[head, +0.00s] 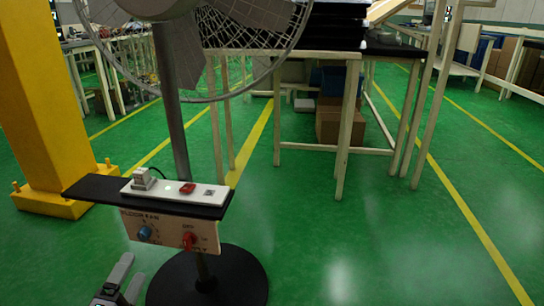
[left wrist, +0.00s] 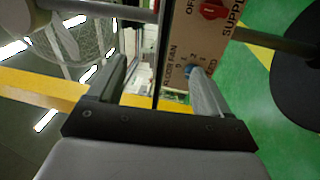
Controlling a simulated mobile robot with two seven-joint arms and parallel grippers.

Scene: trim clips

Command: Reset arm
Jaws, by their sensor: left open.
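My left gripper (head: 129,271) is at the bottom left of the head view, open and empty, below and left of the fan's control panel. In the left wrist view its two fingers (left wrist: 158,72) are spread, with the tan control panel (left wrist: 185,38) ahead and the blue knob (left wrist: 190,71) close to the right finger's tip. No contact with the knob can be made out. In the head view the panel (head: 165,229) carries the blue knob (head: 145,233) and a red switch (head: 189,241). My right gripper is not in view.
A floor fan (head: 174,105) stands on a round black base (head: 240,280). Its black shelf (head: 95,189) holds a white power strip (head: 208,193) with a plug (head: 143,179). A yellow column (head: 60,110) stands left, a table (head: 305,52) behind. Green floor is open at right.

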